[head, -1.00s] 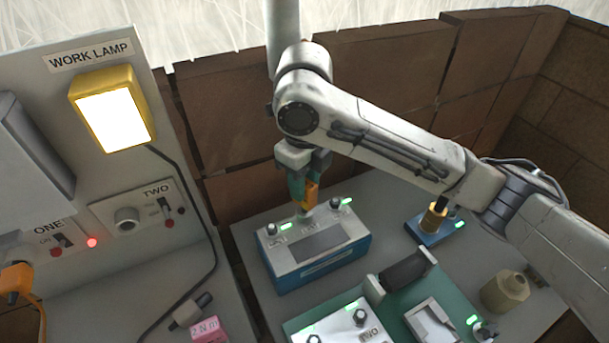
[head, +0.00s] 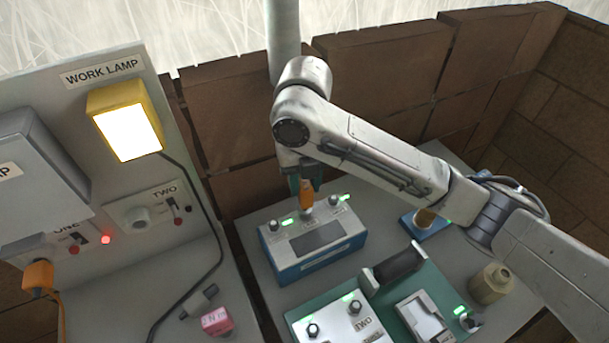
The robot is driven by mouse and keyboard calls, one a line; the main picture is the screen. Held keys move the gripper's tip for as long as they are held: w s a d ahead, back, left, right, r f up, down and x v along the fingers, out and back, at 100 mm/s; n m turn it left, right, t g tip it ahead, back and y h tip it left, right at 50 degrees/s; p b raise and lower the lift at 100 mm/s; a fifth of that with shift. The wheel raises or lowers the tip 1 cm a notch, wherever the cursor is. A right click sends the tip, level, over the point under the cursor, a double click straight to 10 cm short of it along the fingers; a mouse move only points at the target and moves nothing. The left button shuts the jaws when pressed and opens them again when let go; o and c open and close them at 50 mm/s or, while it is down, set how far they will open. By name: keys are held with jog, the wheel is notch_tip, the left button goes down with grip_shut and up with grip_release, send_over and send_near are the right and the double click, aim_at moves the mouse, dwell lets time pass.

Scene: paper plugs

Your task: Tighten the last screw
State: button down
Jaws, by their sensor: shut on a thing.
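My gripper (head: 306,186) is shut on an orange-handled tool (head: 306,195), which it holds upright. The tool's lower end is over the back middle of a blue box with a pale top (head: 318,262). Whether the tip touches the box, and any screw under it, cannot be made out. A dark knob-like screw head (head: 273,226) is at the box's left back corner and another (head: 332,200) at its right back corner. A dark panel lies in the box's top.
A green unit (head: 437,287) labelled TWO stands in front, with knobs and a black roll. A beige bottle (head: 490,284) and a blue block (head: 428,224) are at right. A lit work lamp (head: 128,122), a pink block (head: 216,321) and a cable are at left. A brown wall is behind.

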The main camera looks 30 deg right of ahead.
jog(key=shift+r+m+p, duration=0.1)
jog(key=shift+m+p, duration=1.95)
jog(key=shift+m, duration=0.95)
jog(key=shift+n+b, duration=0.35)
jog(key=shift+n, duration=0.25)
jog(key=shift+r+p, duration=0.9)
jog(key=shift+r, duration=0.1)
jog(key=shift+r, duration=0.1)
jog(key=shift+r, duration=2.4)
